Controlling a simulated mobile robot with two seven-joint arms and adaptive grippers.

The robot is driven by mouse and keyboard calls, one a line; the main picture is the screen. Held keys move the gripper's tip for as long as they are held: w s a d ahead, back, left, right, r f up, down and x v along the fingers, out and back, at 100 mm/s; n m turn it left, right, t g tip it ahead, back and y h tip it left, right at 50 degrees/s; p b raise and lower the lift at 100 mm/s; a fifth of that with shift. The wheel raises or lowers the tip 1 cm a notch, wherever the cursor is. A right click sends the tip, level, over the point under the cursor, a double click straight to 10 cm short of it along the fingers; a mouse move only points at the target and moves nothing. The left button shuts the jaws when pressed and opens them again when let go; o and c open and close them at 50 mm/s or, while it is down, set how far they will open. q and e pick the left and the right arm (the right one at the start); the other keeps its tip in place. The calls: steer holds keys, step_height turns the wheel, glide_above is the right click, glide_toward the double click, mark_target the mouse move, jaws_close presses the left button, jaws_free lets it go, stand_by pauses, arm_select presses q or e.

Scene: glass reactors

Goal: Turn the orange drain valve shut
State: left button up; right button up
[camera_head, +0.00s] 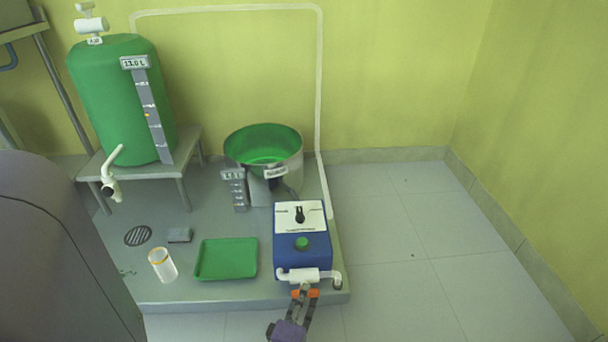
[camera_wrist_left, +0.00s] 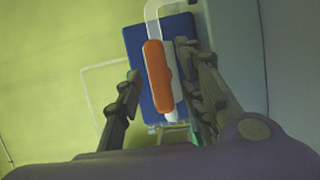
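The orange drain valve handle (camera_head: 313,293) is on the white pipe fitting (camera_head: 303,275) at the front of the blue pump box (camera_head: 302,250). My left gripper (camera_head: 301,296) is at the handle, reaching up from the bottom of the head view and partly covering it. In the left wrist view the long orange handle (camera_wrist_left: 157,76) lies between the two fingers of my left gripper (camera_wrist_left: 158,62). The fingers are apart, with a clear gap on the left side; the right finger is close to the handle, and I cannot tell whether it touches. My right gripper is not in view.
A green tray (camera_head: 226,272), a clear beaker (camera_head: 162,265) and a small grey block (camera_head: 179,235) are on the grey platform (camera_head: 190,293). A green-lined basin (camera_head: 263,165) and a green tank (camera_head: 118,105) stand behind. The floor (camera_head: 405,270) to the right is clear.

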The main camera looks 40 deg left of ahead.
arm_select(q)
steer(key=shift+c, duration=0.5)
jaws_close()
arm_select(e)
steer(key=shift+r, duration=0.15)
arm_select(q)
steer(key=m+g+p, duration=0.2)
steer(key=m+p, duration=0.1)
steer(key=m, duration=0.1)
steer(key=m+g+y+p, duration=0.1)
steer(key=m+g+p, duration=0.2)
steer(key=m, duration=0.2)
steer(key=m+g+y+p, duration=0.1)
steer(key=m+g+p, duration=0.1)
steer(key=m+p, duration=0.1)
steer(key=shift+d+r+m+p, duration=0.1)
steer(key=shift+d+m+p, duration=0.2)
steer(key=shift+m, duration=0.4)
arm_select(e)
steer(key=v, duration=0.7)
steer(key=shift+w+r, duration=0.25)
arm_select(q)
steer(key=shift+a, duration=0.1)
